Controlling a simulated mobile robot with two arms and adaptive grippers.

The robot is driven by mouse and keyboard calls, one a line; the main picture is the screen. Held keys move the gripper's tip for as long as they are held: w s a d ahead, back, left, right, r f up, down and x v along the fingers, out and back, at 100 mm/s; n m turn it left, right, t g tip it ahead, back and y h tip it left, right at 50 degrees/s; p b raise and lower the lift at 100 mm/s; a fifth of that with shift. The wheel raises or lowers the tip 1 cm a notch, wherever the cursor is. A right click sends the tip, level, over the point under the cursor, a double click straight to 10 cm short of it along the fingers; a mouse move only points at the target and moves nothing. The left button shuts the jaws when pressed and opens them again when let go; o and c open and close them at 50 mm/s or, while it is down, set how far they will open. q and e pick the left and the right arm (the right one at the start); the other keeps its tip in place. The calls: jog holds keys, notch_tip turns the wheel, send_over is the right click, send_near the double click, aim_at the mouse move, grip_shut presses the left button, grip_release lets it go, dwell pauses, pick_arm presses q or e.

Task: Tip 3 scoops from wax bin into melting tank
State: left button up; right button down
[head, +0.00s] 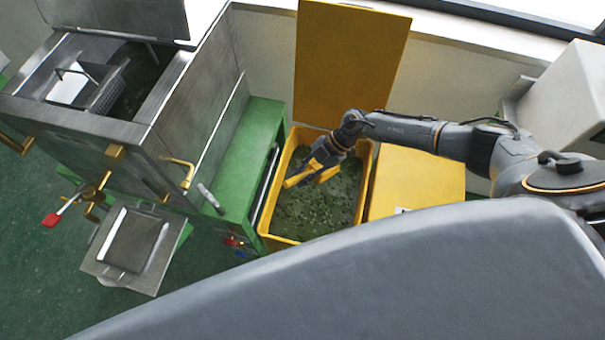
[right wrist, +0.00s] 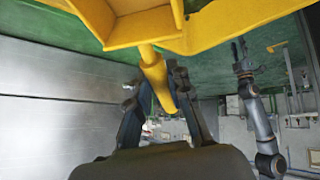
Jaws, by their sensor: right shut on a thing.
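The yellow wax bin (head: 266,222) stands right of the green stand, with dark green wax granules (head: 318,208) in it. My right gripper (head: 318,166) is over the bin's far part, shut on the handle of a yellow scoop (head: 328,174). In the right wrist view the handle (right wrist: 157,78) runs between the fingers to the scoop body at the top. I cannot tell whether the scoop holds wax. The steel melting tank (head: 200,108) stands at the left, lid up, with dark green contents (head: 143,84). My left gripper (right wrist: 243,62) appears small and unclear in the right wrist view.
A wire basket (head: 97,86) sits in the tank's opening. Brass taps and a red-handled valve (head: 50,220) stick out in front, above a steel tray (head: 130,240). The green stand (head: 236,165) lies between tank and bin. A yellow panel (head: 348,60) rises behind the bin.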

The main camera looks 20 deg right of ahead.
notch_tip(320, 180, down, 18)
jog(key=b, duration=1.3)
jog(key=shift+f+b, duration=0.15)
jog(key=shift+b, duration=0.2)
jog(key=shift+a, duration=0.1)
notch_tip(320, 180, up, 25)
jog(key=p, duration=1.8)
dwell(0.5)
jog(key=shift+r, duration=0.2)
dwell(0.5)
